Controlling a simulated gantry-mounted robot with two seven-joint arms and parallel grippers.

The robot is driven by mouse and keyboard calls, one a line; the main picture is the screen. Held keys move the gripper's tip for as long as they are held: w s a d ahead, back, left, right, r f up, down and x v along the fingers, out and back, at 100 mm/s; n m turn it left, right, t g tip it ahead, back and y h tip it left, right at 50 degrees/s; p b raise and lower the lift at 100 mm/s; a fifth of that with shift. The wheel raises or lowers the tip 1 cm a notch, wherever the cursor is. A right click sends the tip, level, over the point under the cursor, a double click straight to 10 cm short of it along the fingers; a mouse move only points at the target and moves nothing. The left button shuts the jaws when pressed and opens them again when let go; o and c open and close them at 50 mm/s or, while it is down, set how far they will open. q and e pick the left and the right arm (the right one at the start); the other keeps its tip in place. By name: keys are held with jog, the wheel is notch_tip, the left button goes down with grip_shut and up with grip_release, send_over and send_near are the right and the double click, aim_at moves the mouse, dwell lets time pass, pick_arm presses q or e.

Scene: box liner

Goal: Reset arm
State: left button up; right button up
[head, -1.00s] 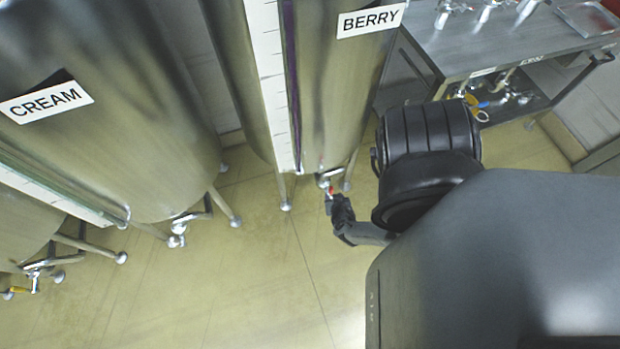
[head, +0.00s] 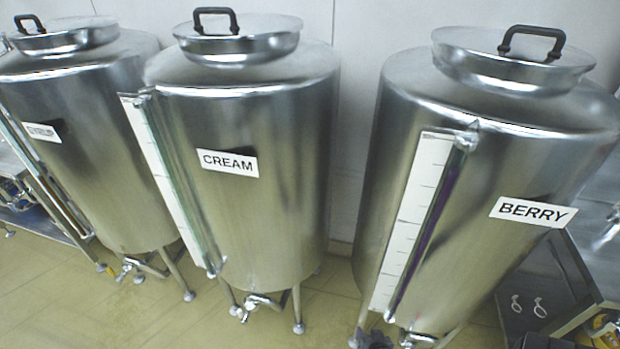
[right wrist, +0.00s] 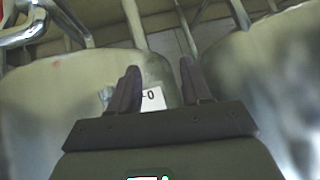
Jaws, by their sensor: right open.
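My right gripper (head: 374,338) shows as a small dark shape at the bottom edge of the head view, by the lower left of the tank labelled BERRY (head: 400,215). In the right wrist view its two dark fingers (right wrist: 160,66) are spread apart with nothing between them. Metal tank surfaces and legs lie beyond the fingers, and a small white label (right wrist: 153,99) shows behind them. The BERRY tank's tap (head: 415,338) is at the bottom edge, just right of the gripper. My left gripper is not in view.
The tank labelled CREAM (head: 270,215) stands in the middle, with a tap (head: 250,305) below it. A third tank (head: 95,190) stands at the left. A dark shelf (head: 520,325) is at the lower right. Tiled floor (head: 60,310) shows in front.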

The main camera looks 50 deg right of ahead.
jog(key=w+a+r+n+y, duration=0.3)
jog(key=w+a+r+n, duration=0.1)
jog(key=a+r, duration=0.6)
jog(key=w+a+r+n+y, duration=0.3)
jog(key=w+a+r+n, duration=0.1)
jog(key=a+r, duration=0.6)
jog(key=s+a+r+n+g, duration=0.3)
jog(key=s+a+r+n, duration=0.1)
jog(key=s+r+n, duration=0.2)
notch_tip(320, 180, up, 31)
jog(key=p, duration=3.1)
notch_tip(320, 180, down, 74)
jog(key=b, duration=7.4)
jog(key=shift+s+f+y, duration=0.25)
jog(key=shift+y, duration=0.15)
